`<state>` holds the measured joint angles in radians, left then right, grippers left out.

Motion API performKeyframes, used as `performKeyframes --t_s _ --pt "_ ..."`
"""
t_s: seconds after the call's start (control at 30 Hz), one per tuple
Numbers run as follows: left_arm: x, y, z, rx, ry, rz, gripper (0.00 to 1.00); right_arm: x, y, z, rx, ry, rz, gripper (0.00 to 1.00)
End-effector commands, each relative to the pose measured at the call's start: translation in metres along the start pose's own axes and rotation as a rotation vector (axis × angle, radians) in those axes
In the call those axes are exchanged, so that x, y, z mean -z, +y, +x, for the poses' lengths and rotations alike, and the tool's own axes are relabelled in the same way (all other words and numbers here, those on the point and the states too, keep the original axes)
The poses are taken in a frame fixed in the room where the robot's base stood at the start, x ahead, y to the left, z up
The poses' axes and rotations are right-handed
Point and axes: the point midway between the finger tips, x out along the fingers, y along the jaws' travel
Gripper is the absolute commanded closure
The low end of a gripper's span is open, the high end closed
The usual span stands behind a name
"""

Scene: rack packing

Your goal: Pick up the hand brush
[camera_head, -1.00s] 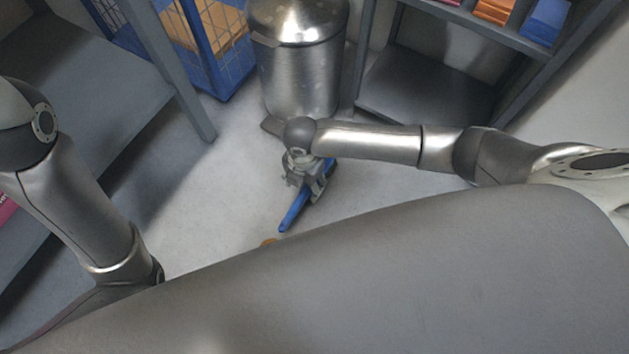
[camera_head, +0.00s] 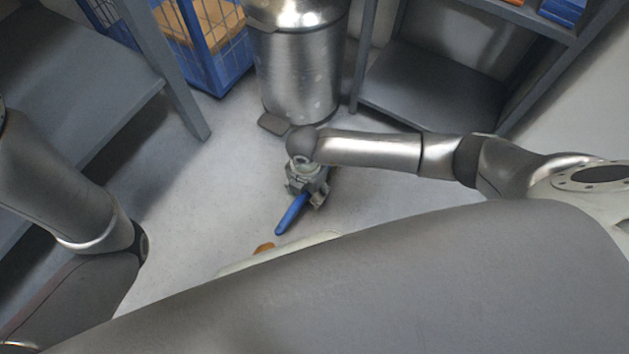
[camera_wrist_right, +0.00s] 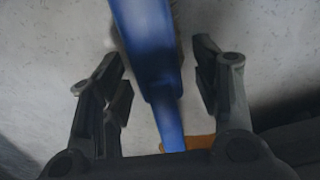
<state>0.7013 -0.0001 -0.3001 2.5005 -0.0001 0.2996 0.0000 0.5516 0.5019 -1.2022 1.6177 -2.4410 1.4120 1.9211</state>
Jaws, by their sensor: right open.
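The blue hand brush (camera_head: 292,214) lies on the floor in the head view, its handle pointing down and left and its other end hidden under my right gripper (camera_head: 307,196). In the right wrist view the blue brush (camera_wrist_right: 152,52) runs between the two dark fingers of my right gripper (camera_wrist_right: 160,88), which stand open with a gap on each side of it. The fingers do not visibly touch it. My left arm shows at the left of the head view, but its gripper is out of view.
A steel pedal bin (camera_head: 300,75) stands behind the gripper. A blue wire cage (camera_head: 222,62) with cardboard stands at the back left. Grey shelves (camera_head: 425,90) flank both sides. A small orange-brown thing (camera_head: 264,248) shows near my base. Floor (camera_head: 190,190) to the left is clear.

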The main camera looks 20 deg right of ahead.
Motion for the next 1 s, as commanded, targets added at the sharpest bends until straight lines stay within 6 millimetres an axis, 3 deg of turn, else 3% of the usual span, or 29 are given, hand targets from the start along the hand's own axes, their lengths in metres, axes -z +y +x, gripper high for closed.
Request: performKeyframes --t_s 0.3,0.73,1.0 --pt "0.0008 0.0005 -0.0016 0.000 0.001 0.000 0.60 0.0002 0.0003 0.0022 0.000 0.000 0.000 0.43" --pt "0.0008 0.0006 -0.0017 -0.001 0.001 -0.001 0.60 0.0002 0.0003 0.0022 0.000 0.000 0.000 0.98" --pt "0.0003 0.0004 -0.0008 -0.001 0.000 0.000 0.60 0.0002 0.0007 0.0007 -0.001 0.000 -0.001 1.00"
